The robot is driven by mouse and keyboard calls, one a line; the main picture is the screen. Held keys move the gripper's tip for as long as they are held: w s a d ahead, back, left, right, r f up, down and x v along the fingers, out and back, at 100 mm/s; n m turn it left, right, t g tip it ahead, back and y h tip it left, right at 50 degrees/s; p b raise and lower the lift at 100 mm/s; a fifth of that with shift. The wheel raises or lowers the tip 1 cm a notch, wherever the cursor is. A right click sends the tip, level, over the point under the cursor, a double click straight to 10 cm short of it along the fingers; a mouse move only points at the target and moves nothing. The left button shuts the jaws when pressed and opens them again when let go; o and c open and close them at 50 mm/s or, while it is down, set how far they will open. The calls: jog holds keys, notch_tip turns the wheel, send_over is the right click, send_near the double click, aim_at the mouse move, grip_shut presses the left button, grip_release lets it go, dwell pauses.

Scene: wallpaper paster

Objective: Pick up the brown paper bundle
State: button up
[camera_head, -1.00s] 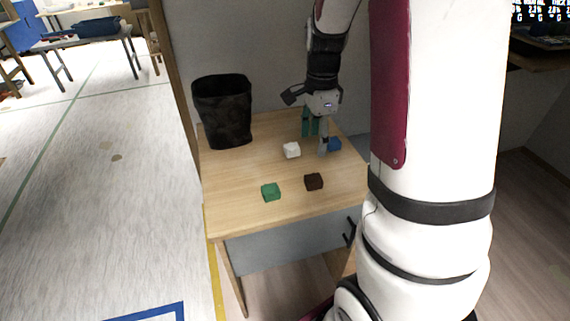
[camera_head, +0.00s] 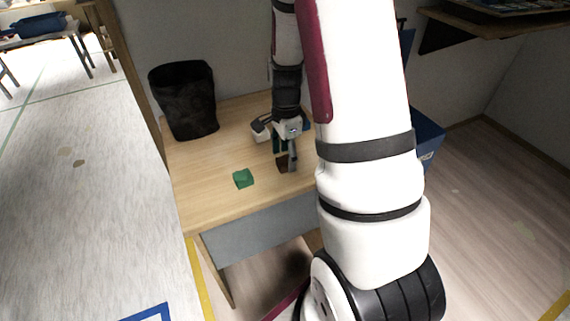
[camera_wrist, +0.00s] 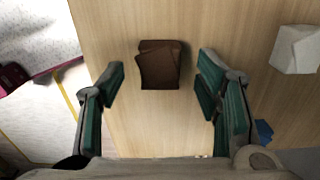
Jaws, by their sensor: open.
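The brown paper bundle (camera_wrist: 160,66) is a small dark brown block on the wooden table. In the wrist view it lies between and just beyond my two fingertips, touching neither. My gripper (camera_wrist: 160,80) is open and empty, with its green-padded fingers spread wide on either side of the bundle. In the head view my gripper (camera_head: 283,160) hangs over the table, and the bundle (camera_head: 282,162) shows partly behind a finger.
A green block (camera_head: 243,178) sits left of my gripper. A white block (camera_wrist: 296,49) lies to the right in the wrist view, with a blue one (camera_wrist: 263,131) nearer. A black bin (camera_head: 184,100) stands at the table's back left.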

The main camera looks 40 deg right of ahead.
jog(key=shift+f, duration=0.95)
jog(key=c, duration=1)
jog(key=shift+r, duration=0.1)
